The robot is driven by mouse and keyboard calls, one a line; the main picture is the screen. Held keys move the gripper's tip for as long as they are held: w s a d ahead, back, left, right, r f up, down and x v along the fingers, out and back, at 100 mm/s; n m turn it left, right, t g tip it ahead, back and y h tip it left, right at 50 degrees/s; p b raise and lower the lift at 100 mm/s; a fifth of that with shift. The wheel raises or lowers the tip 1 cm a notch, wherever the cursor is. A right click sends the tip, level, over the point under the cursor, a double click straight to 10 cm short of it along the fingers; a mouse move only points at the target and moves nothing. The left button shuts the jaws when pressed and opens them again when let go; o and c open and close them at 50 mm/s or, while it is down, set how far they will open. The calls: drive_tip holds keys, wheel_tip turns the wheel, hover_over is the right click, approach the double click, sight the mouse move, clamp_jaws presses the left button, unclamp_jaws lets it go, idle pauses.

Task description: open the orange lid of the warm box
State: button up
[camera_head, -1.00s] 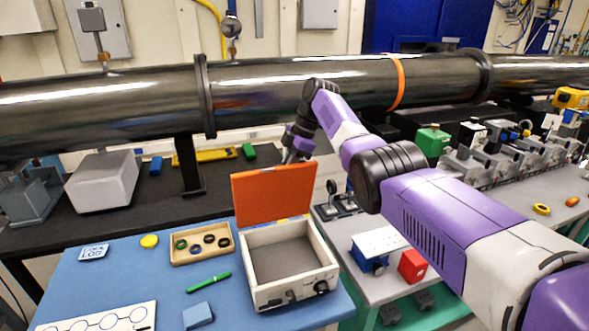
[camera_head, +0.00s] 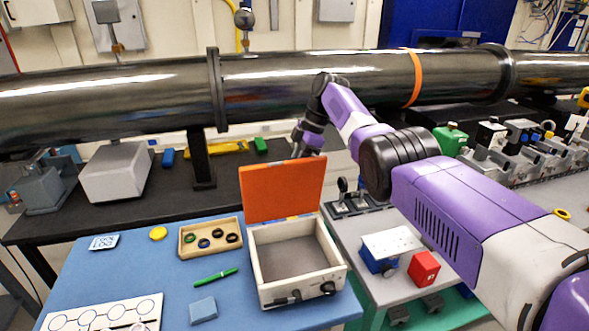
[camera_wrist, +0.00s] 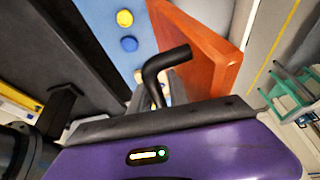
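The warm box (camera_head: 337,268) is a white box with a grey interior, standing on the blue table. Its orange lid (camera_head: 283,190) is open and stands roughly upright along the back edge. My gripper (camera_head: 305,147) is at the lid's upper right edge, partly hidden behind it. In the wrist view, the orange lid (camera_wrist: 200,45) rises right beside a black hooked finger of my gripper (camera_wrist: 166,66). I cannot tell if they touch, or whether the fingers are open or shut.
A wooden tray (camera_head: 183,246) with several rings, a green pen (camera_head: 216,277) and a blue block (camera_head: 203,311) lie left of the box. A red block (camera_head: 424,268) sits on the grey bench at right. A dark pipe (camera_head: 300,95) runs behind my arm.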

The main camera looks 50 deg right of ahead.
drive_tip(key=shift+b+v, duration=0.85)
drive_tip(key=shift+v, duration=3)
